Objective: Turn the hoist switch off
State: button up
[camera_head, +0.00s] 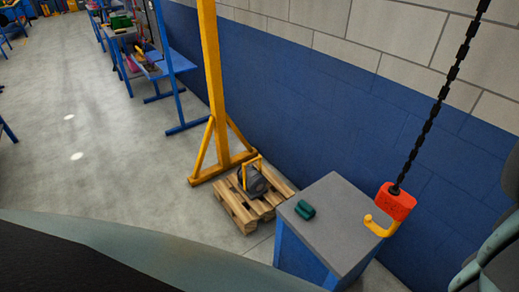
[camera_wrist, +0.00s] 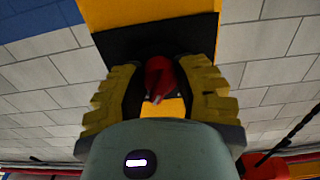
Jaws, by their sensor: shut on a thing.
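The hoist switch shows in the wrist view as a red knob (camera_wrist: 158,77) on a black plate (camera_wrist: 120,45) fixed to a yellow housing (camera_wrist: 150,14). My gripper (camera_wrist: 160,82) has its two yellow ridged fingers on either side of the knob and is shut on it. The fingers and the gripper body hide the knob's sides and part of the plate. I cannot tell the switch's on or off position. In the head view the switch and my gripper are not visible.
In the head view, a red hook block (camera_head: 396,201) with a yellow hook hangs from a black chain (camera_head: 443,95) beside a grey-topped blue cabinet (camera_head: 335,225). A small green part (camera_head: 305,210) lies on the cabinet. Behind are a wooden pallet (camera_head: 238,210) and a yellow post (camera_head: 211,70).

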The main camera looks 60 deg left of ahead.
grip_shut()
jog(key=shift+b, duration=0.3)
jog(key=shift+a+f+n+b, duration=0.1)
jog(key=shift+f+n+b, duration=0.1)
jog(key=shift+n+b, duration=0.4)
jog(key=n+b, duration=0.3)
jog(key=shift+f+n, duration=0.15)
jog(key=shift+n, duration=0.15)
jog(key=n+b, duration=0.4)
jog(key=shift+b, duration=0.4)
jog(key=shift+d+r+n+b, duration=0.1)
jog(key=shift+n+b, duration=0.6)
jog(key=shift+n, duration=0.05)
jog(key=shift+d+r+n+b, duration=0.1)
jog(key=shift+n+b, duration=0.55)
jog(key=shift+n, duration=0.1)
